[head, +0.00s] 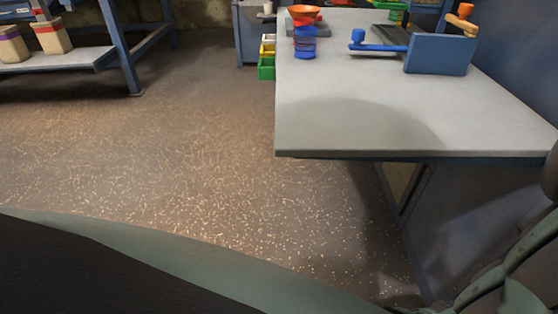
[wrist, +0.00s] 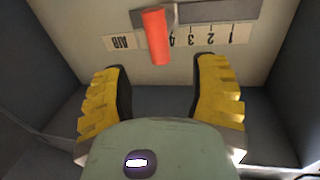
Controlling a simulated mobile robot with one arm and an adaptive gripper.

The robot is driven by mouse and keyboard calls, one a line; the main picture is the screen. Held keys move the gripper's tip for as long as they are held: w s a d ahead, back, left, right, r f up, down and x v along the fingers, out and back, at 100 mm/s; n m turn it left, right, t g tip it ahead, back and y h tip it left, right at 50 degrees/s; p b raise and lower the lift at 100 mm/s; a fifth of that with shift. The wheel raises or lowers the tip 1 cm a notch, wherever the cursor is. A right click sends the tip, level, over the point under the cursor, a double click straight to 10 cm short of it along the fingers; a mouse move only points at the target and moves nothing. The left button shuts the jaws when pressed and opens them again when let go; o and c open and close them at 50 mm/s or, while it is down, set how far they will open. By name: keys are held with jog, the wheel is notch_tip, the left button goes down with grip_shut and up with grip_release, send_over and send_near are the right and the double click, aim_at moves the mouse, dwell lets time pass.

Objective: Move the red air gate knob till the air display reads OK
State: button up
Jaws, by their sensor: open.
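The red air gate knob (wrist: 156,38) shows in the wrist view, sticking out from a dark slot on a pale panel. A scale strip (wrist: 200,38) with numbers and the word AIR runs beside the slot and appears upside down. The knob stands near the 4 mark. My gripper (wrist: 162,88) is open, its two yellow-padded fingers apart, one to each side of the knob's line. The knob lies ahead of the fingertips with a gap, and nothing is between the fingers. The air display is not visible in either view. The head view does not show the knob or the fingers.
In the head view a grey worktable (head: 350,120) holds a blue block with a lever (head: 440,55), an orange funnel (head: 304,14) and a blue spool-like part (head: 305,45). Green and yellow bins (head: 266,66) stand beside it. The speckled floor (head: 180,150) is clear.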

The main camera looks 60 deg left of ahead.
jog(key=v, duration=0.6)
jog(key=shift+r, duration=0.15)
dwell(0.3)
